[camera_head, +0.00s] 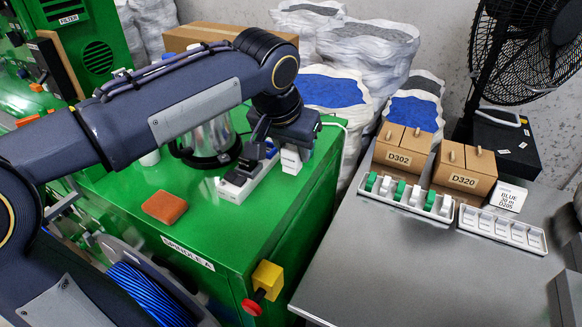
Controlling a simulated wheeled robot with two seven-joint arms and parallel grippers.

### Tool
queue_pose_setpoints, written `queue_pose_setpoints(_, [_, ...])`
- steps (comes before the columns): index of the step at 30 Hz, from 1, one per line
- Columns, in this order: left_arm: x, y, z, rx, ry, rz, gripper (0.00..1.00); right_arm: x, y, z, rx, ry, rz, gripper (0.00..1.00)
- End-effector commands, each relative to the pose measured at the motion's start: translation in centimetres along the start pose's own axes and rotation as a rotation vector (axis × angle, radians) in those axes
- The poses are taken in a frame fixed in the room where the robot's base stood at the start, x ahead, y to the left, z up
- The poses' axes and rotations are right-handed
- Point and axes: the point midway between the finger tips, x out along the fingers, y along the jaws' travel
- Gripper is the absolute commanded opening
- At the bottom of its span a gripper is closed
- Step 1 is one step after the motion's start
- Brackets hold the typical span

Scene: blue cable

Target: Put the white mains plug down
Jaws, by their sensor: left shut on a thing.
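My left arm reaches across from the left, and its left gripper (285,146) points down over the green machine top. It is shut on the white mains plug (291,160), which shows just below the fingers, at the right end of the power strip. The gripper hides the plug's upper part, and I cannot tell whether the plug touches the strip or the green top. The white power strip (246,181) lies on the green top (215,225) with black plugs in it.
An orange-brown block (164,207) lies on the green top, and a glass-and-metal pot (207,140) stands behind the strip. A red stop button (252,306) juts from the front.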

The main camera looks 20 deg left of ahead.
Motion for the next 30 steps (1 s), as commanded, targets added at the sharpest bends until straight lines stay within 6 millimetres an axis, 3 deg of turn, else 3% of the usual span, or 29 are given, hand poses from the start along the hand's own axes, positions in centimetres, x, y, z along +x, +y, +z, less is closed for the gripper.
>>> queue_pose_setpoints(7, [4.7,-3.1,-4.2,-0.003,-0.006,0.0,0.0,-1.0,-0.5,-0.5,0.0,0.0,0.0,0.0])
queue_pose_setpoints(13, [9.0,-4.4,-5.0,-0.001,-0.003,0.001,0.0,-1.0,-0.5,-0.5,0.0,0.0,0.0,0.0])
queue_pose_setpoints(22, [11.8,-5.3,-5.7,-0.001,-0.002,0.001,0.0,-1.2,-0.5,-0.6,0.0,0.0,0.0,0.0])
queue_pose_setpoints(27, [14.1,-5.3,-4.7,0.0,-0.002,0.001,0.0,-1.0,-0.5,-0.5,0.0,0.0,0.0,0.0])
queue_pose_setpoints(30, [14.5,-5.3,-4.6,0.0,0.0,0.0,0.0,-1.0,-0.5,-0.5,0.0,0.0,0.0,0.0])
